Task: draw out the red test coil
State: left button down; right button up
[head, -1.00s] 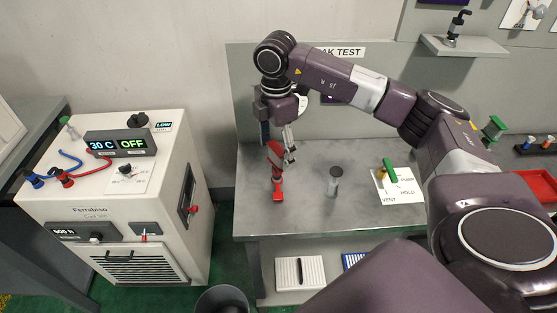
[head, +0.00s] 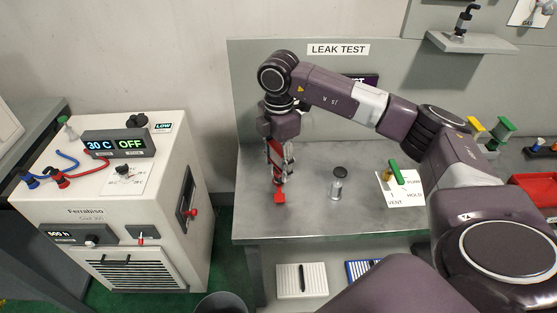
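A red object (head: 280,196) stands near the left end of the grey bench (head: 315,222). Its foot shows below my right gripper (head: 280,178), and more red shows along the fingers. I cannot make out a coil shape, so I cannot tell whether it is the red test coil. My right gripper points down over the red object, at or around it. Its fingers and the red overlap, so whether they are shut on it is unclear. A white valve plate (head: 404,198) with a green lever (head: 396,172), marked VENT and HOLD, lies to the right. My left gripper is out of view.
A small metal fitting with a black cap (head: 338,184) stands between the red object and the valve plate. A white machine (head: 130,215) reading 30 C and OFF stands left. A red tray (head: 534,196) is at right. The bench front is clear.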

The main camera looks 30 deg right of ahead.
aim_at(278, 147)
jog(key=c, duration=0.6)
jog(key=shift+a+r+p, duration=0.1)
jog(key=shift+r+p, duration=3.4)
jog(key=shift+r, duration=1.45)
